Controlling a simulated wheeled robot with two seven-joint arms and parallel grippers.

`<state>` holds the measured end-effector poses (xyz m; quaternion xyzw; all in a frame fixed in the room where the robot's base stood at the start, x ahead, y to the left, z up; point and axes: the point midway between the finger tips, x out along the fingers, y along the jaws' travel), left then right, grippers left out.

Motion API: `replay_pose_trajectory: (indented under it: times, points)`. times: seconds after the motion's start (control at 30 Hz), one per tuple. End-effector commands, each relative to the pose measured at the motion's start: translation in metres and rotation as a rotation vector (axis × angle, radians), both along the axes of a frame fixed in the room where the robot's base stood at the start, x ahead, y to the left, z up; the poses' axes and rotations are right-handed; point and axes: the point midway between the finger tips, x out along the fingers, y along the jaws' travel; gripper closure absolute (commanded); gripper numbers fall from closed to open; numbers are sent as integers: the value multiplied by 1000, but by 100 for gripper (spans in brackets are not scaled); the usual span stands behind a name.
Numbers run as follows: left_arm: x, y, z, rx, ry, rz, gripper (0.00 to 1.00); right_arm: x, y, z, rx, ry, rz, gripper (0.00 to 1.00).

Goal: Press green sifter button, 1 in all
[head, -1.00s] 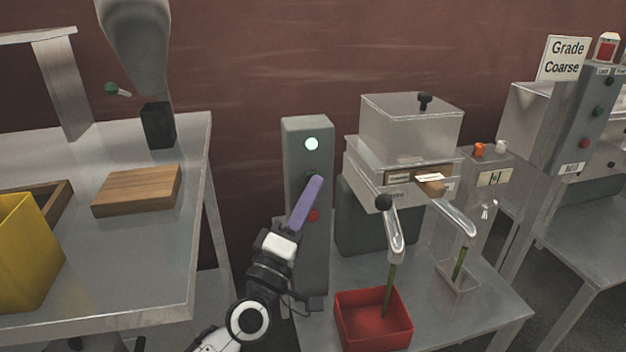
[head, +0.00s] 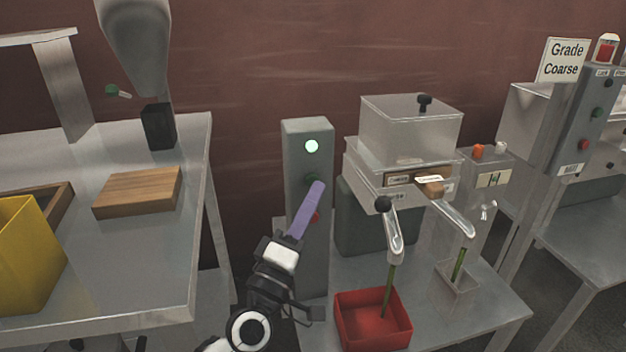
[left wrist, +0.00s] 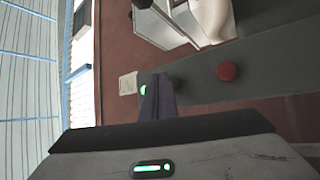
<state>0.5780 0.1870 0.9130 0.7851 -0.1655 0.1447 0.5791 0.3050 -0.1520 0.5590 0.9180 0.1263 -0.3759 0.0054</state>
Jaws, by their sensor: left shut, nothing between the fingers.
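The grey sifter control post (head: 306,135) stands left of the sifter (head: 410,130). A pale green lamp (head: 312,146) glows at its top. Below it is the dark green button (head: 311,179), partly covered by my left gripper's fingers. The red button (head: 315,217) lies lower, partly behind the fingers. My left gripper (head: 318,186) is shut and empty, its purple fingers pointing up at the green button. I cannot tell if the tip touches it. The left wrist view shows the fingers (left wrist: 158,97), the lit lamp (left wrist: 143,90) and the red button (left wrist: 227,71). My right gripper is not seen.
A red bin (head: 345,320) and a small clear container (head: 455,292) sit under the sifter's spouts, green material above each. A steel table with a wooden block (head: 137,191) and yellow bin (head: 25,250) is at left. Another machine with buttons (head: 580,120) stands at right.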

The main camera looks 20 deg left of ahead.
Motion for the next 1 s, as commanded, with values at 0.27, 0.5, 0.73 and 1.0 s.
replay_pose_trajectory:
  times: [0.27,0.5,0.73,1.0]
  points:
    - [-5,-4,0,-1,1,-1,100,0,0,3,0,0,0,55]
    - [-25,-17,1,-2,2,-2,100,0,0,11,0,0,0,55]
    - [-40,-28,0,-1,1,-1,100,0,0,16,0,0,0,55]
    - [-41,-28,0,0,0,0,100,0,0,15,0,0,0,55]
